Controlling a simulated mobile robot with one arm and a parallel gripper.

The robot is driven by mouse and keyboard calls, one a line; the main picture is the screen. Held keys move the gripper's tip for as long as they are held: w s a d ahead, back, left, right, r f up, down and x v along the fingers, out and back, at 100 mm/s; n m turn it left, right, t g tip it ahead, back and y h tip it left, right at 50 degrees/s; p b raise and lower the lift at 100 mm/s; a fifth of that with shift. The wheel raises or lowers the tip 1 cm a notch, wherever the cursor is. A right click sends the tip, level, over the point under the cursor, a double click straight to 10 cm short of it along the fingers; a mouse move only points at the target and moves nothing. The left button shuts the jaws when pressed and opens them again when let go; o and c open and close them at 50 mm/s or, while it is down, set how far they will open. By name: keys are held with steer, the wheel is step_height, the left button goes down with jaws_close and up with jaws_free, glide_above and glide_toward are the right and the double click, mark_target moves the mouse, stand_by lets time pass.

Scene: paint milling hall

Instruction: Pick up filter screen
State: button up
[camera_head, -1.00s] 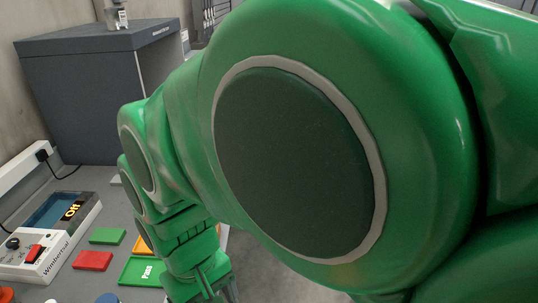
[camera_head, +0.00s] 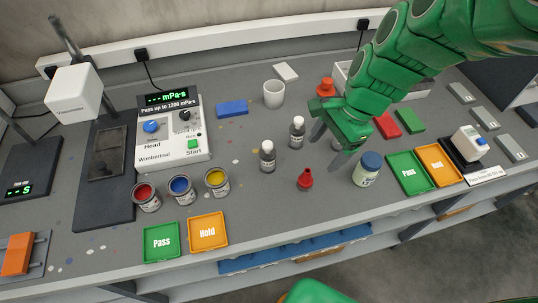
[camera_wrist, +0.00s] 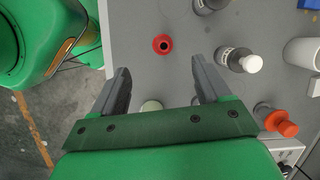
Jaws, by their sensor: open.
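I cannot pick out a filter screen with certainty. My gripper (camera_head: 331,146) is open and empty above the bench, between the dark bottles and a jar with a blue lid (camera_head: 367,168). In the wrist view the gripper (camera_wrist: 160,70) has its two fingers apart. A pale greenish round thing (camera_wrist: 151,105) shows between the fingers, partly hidden by the gripper body; I cannot tell what it is. A red funnel-like piece (camera_head: 305,180) stands on the bench in front of the gripper; it also shows beyond the fingertips in the wrist view (camera_wrist: 162,44).
Two dark bottles with white caps (camera_head: 267,157) (camera_head: 297,132) and a white mug (camera_head: 274,94) stand left of the gripper. An orange-red piece (camera_head: 326,88) is behind it. Green Pass (camera_head: 408,188) and orange Hold (camera_head: 457,182) trays lie right. Open bench lies around the red funnel.

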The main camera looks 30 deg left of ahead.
mark_target(270, 151)
steer(key=a+f+m, duration=0.1)
steer(key=a, duration=0.3)
steer(key=a+f+m, duration=0.1)
steer(key=a+f, duration=0.1)
steer(key=a, duration=0.1)
steer(key=a+f+m, duration=0.1)
steer(key=a, duration=0.3)
steer(key=shift+w+a+f+g, duration=0.25)
steer(key=shift+a+g, duration=0.05)
steer(key=shift+a+x, duration=0.15)
steer(key=shift+x, duration=1.75)
steer(key=shift+a+x, duration=0.15)
steer(key=shift+x, duration=1.75)
steer(key=shift+s+r, duration=0.1)
steer(key=shift+c, duration=0.3)
steer(key=c, duration=1.1)
steer(key=shift+y, duration=0.3)
steer(key=shift+c, duration=0.2)
steer(key=shift+r, duration=0.15)
